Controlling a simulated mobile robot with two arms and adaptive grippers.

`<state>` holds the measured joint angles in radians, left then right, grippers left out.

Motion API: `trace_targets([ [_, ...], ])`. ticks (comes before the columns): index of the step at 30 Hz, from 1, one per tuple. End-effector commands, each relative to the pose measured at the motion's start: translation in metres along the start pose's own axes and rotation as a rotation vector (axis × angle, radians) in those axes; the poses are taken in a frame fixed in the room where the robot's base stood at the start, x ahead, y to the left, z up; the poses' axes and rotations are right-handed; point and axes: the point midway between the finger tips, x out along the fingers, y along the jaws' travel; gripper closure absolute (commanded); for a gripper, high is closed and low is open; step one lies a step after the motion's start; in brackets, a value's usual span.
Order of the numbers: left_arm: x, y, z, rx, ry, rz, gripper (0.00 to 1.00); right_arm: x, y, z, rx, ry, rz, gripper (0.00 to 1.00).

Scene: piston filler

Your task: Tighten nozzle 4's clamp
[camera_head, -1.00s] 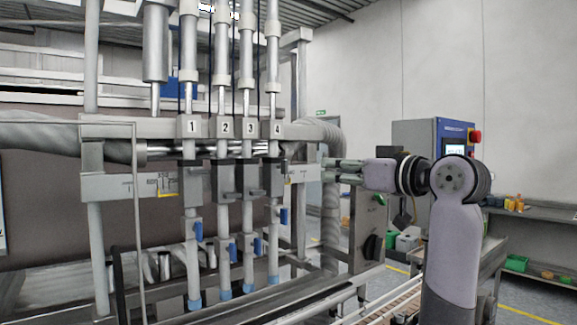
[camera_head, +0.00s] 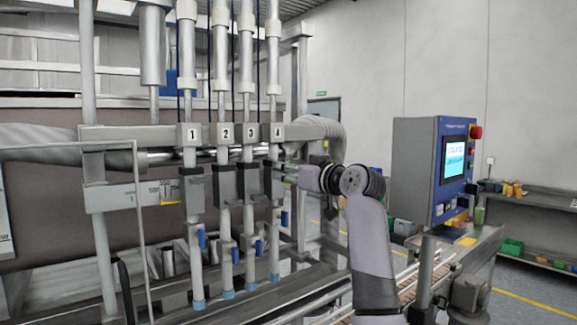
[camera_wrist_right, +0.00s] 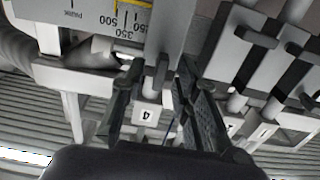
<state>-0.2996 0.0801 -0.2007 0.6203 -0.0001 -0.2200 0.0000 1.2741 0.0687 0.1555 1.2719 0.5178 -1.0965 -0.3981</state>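Nozzle 4 is the rightmost of the numbered nozzles in the head view, under the label 4 (camera_head: 278,132). Its dark clamp block (camera_head: 269,181) sits on the pipe below the label, partly hidden by my right gripper (camera_head: 287,171), which reaches it from the right. In the right wrist view my right gripper (camera_wrist_right: 160,82) is open. Its two dark fingers stand on either side of a small grey lever (camera_wrist_right: 162,72) at nozzle 4, with the upside-down label 4 (camera_wrist_right: 146,115) behind. I cannot tell whether a finger touches the lever. My left gripper is not in view.
The neighbouring clamps of nozzle 3 (camera_head: 247,181) and nozzle 2 (camera_head: 223,186) stand close to the left. A scale plate (camera_wrist_right: 95,14) is near the fingers in the wrist view. A control panel (camera_head: 453,160) stands to the right.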

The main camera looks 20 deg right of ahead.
Motion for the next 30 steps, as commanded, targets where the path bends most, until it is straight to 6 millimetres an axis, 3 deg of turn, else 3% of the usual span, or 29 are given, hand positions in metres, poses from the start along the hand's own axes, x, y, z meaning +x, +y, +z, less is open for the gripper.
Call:
trace_targets([
  [8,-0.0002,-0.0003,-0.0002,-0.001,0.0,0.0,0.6,0.0011,0.0001,0.0001,0.0,0.0,0.0,0.72],
  [21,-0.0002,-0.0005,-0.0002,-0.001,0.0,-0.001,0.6,0.0008,0.0001,0.0,0.0,0.0,0.0,1.0],
  [30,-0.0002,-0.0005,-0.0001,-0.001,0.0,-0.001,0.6,0.0008,0.0001,0.0,0.0,0.0,0.0,1.0],
])
